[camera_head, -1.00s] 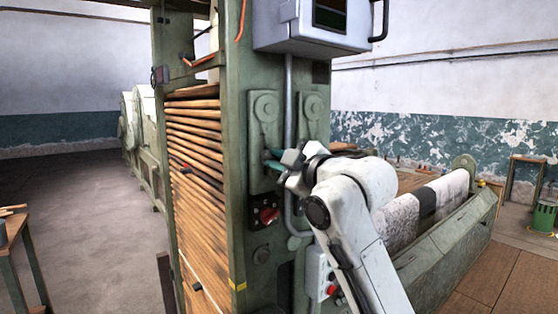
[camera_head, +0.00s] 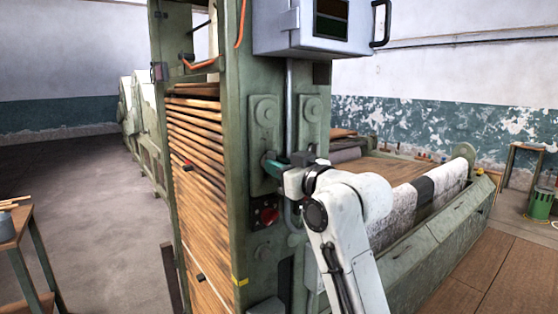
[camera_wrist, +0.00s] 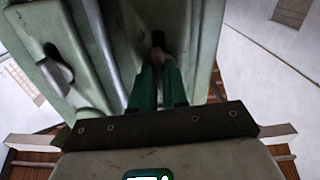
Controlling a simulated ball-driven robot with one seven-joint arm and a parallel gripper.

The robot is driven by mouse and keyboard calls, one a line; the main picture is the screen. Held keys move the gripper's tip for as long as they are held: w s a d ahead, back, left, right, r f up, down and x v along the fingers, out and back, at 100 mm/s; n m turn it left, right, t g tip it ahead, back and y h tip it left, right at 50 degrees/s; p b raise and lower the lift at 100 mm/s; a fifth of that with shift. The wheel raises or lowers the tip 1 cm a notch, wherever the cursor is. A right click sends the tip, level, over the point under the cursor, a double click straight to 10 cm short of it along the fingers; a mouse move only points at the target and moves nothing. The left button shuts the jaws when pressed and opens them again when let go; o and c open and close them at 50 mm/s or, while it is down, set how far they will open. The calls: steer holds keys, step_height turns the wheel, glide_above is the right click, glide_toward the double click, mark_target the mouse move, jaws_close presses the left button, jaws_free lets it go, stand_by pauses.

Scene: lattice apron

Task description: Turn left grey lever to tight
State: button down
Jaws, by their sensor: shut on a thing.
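The left grey lever has its round hub (camera_head: 265,111) on the left plate of the green machine column. Its lower part is hard to make out behind my gripper (camera_head: 270,164), whose teal fingers reach in from the right at the plate's lower half. In the wrist view the two teal fingers (camera_wrist: 158,82) are close together, shut on the lever's narrow dark end (camera_wrist: 158,42), which shows just past their tips. Its exact angle cannot be told. A matching plate with a hub (camera_head: 312,109) stands to the right, partly hidden below by my arm.
A grey pipe (camera_head: 290,95) runs down between the two plates. A red knob (camera_head: 270,215) sits just below my gripper. A grey control box (camera_head: 313,30) overhangs above. Stacked wooden slats (camera_head: 200,180) fill the left; a fabric roll (camera_head: 420,205) lies right.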

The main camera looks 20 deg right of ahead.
steer(key=shift+m, duration=0.5)
steer(key=shift+f+p, duration=0.1)
steer(key=shift+p, duration=0.2)
steer(key=c, duration=1.1)
jaws_free()
steer(key=shift+c, duration=0.2)
steer(key=b+v, duration=0.2)
steer(key=v, duration=0.8)
steer(key=shift+s, duration=0.4)
steer(key=shift+d, duration=0.1)
